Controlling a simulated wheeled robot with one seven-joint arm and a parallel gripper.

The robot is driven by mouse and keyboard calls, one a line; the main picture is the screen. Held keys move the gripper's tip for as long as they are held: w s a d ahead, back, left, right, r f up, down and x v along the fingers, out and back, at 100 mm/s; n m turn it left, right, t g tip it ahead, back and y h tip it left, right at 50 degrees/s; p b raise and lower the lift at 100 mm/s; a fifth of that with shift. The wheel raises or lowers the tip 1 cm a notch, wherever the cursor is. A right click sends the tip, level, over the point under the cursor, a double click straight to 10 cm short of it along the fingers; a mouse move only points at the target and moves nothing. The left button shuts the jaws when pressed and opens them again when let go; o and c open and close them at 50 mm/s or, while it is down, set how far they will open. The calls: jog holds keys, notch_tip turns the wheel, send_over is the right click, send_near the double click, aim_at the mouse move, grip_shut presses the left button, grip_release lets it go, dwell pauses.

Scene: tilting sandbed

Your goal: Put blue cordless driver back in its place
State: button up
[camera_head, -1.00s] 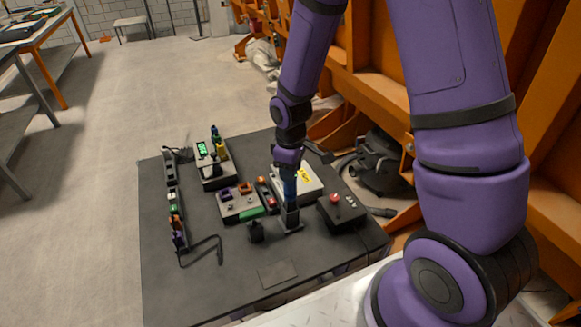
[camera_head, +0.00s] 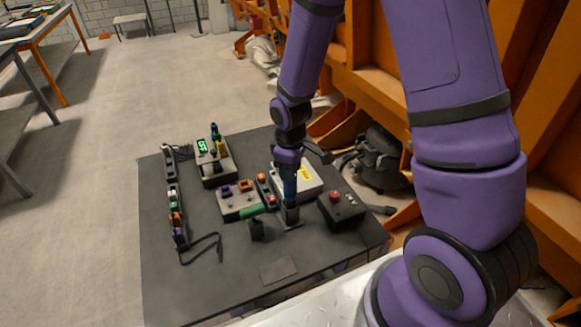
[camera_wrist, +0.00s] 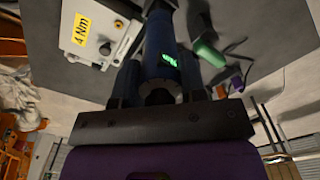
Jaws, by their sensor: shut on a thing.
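The blue cordless driver (camera_head: 290,187) is upright on the dark bench top, right of the middle in the head view. My gripper (camera_head: 289,170) is shut on its upper part from above. The driver's dark lower end meets or hangs just over a small dark base (camera_head: 292,225); I cannot tell whether it is seated. In the wrist view the driver's blue body (camera_wrist: 161,45) with a lit green display lies between my fingers. A green-handled tool (camera_head: 252,211) leans in a black holder (camera_head: 257,230) just left of the driver.
A white box with a yellow label (camera_head: 308,180) stands close behind the driver. A dark box with a red button (camera_head: 342,208) is to its right. A grey block with coloured parts (camera_head: 238,203), a display station (camera_head: 212,165) and a long rack (camera_head: 173,197) stand left. The front bench is mostly clear.

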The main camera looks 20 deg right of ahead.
jog(key=shift+f, duration=1.3)
jog(key=o, duration=1.5)
jog(key=shift+o, duration=0.2)
jog(key=shift+r, duration=4.05)
